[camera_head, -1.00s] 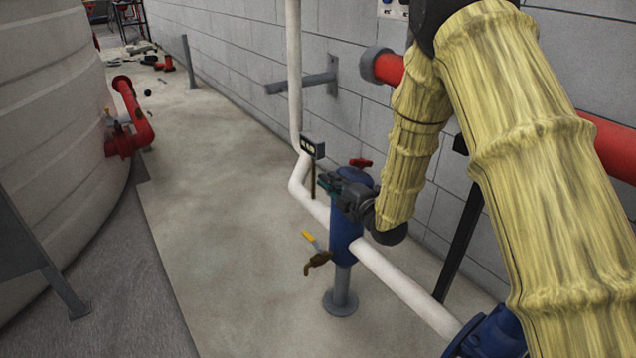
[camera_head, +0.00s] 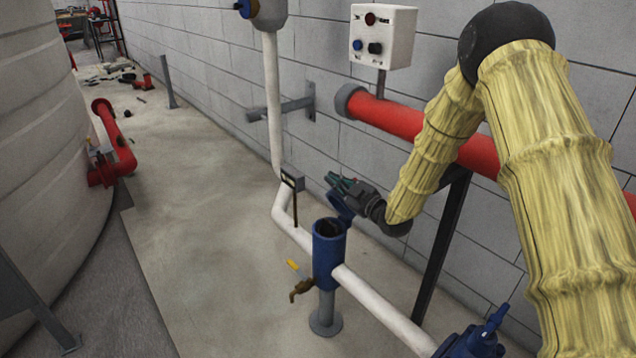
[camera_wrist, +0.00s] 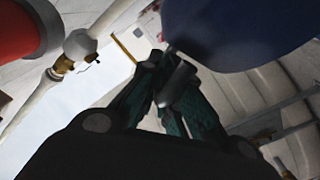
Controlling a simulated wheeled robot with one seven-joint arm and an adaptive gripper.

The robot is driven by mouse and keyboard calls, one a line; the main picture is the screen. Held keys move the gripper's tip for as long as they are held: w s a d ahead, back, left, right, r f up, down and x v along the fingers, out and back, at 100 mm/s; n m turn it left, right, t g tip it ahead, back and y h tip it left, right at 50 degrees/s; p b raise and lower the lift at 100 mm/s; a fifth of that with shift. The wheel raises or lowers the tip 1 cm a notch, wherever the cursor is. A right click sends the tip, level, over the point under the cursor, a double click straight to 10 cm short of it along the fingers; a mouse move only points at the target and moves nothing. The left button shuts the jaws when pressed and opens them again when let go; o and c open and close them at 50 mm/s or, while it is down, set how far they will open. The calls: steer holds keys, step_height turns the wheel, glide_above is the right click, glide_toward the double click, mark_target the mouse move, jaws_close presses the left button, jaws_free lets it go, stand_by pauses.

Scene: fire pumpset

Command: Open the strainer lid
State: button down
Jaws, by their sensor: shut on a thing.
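The blue strainer (camera_head: 328,262) stands upright on a grey foot in the head view. Its top is open and its dark inside shows. The blue strainer lid (camera_head: 341,208) is tilted up at the back right of the opening, beside the rim. My gripper (camera_head: 338,182) is just above the lid. In the wrist view, the lid is the large dark blue round shape (camera_wrist: 240,32) at top right. There my gripper's dark green fingers (camera_wrist: 168,78) are shut around a short grey piece by the lid. Exactly which part is held is hard to tell.
A white pipe (camera_head: 378,302) runs through the strainer, with a brass tap (camera_head: 301,289) at its front. A red pipe (camera_head: 390,116) and a control box (camera_head: 383,36) are on the block wall behind my arm.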

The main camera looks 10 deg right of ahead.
steer(key=shift+w+d+r, duration=0.45)
steer(key=shift+w+d, duration=0.1)
steer(key=shift+d, duration=0.1)
